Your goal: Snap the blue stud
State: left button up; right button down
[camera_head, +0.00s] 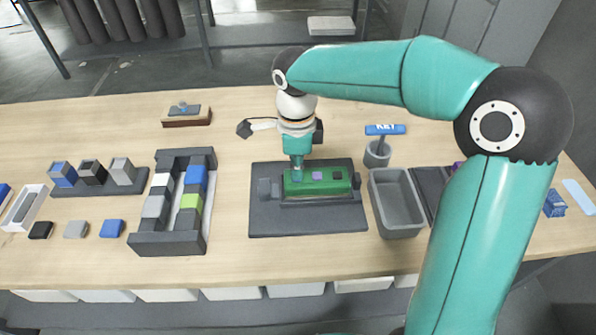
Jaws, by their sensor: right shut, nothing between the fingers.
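A green board (328,188) sits in a dark grey fixture (267,220) in the middle of the table. A small purple-blue square piece (317,175) shows on its top, with a paler piece to the right of it. I cannot tell for sure which piece is the blue stud. My right gripper (297,164) points straight down at the left part of the board, left of the purple-blue piece. It is shut, with nothing held. Its tip is at or just above the board; contact cannot be told. The gripper hides what lies under it. My left gripper is not in view.
A dark rack (158,244) with grey, blue and green blocks stands left. Several cubes and flat caps lie further left. Bare table lies in front.

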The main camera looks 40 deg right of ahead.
dwell(0.5)
notch_tip(320, 180, up, 9)
jog(key=p, duration=0.7)
jog(key=shift+f, duration=0.2)
